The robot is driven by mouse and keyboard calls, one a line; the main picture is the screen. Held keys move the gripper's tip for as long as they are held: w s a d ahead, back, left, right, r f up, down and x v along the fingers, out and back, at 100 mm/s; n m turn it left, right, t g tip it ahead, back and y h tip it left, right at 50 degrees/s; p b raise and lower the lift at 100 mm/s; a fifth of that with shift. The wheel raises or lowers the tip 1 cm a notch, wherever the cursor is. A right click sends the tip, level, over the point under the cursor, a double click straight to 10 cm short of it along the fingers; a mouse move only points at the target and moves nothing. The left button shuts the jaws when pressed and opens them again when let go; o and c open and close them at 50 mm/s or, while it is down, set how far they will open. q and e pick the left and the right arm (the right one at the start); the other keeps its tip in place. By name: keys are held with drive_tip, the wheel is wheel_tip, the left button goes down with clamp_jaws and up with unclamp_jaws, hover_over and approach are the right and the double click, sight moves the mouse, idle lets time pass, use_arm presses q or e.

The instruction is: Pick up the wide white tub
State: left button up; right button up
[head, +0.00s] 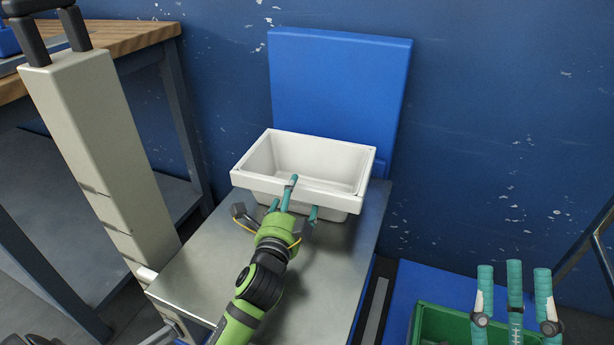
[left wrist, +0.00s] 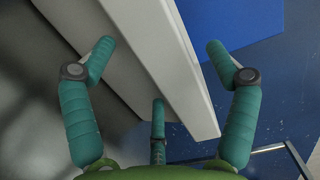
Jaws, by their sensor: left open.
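The wide white tub (head: 315,153) sits upright and looks empty on a metal-topped stand (head: 200,275). My left gripper (head: 294,196) is open at the tub's near side. One teal finger reaches up over the near rim, and the other two show lower, in front of the near wall. In the left wrist view, the tub's rim (left wrist: 182,75) runs between the spread fingers of my left gripper (left wrist: 160,65); firm contact cannot be told. My right gripper (head: 515,290) is at the bottom right, its fingers apart and empty, far from the tub.
A blue panel (head: 340,85) stands behind the tub, before a blue wall. A green crate (head: 455,325) is beneath my right gripper. A wooden-topped bench (head: 125,38) stands at the left. The stand's top is clear left of my left arm.

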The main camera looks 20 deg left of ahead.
use_arm(q)
drive_tip(key=c, duration=1.6)
drive_tip(key=shift+r, duration=0.1)
drive_tip(key=shift+r, duration=0.1)
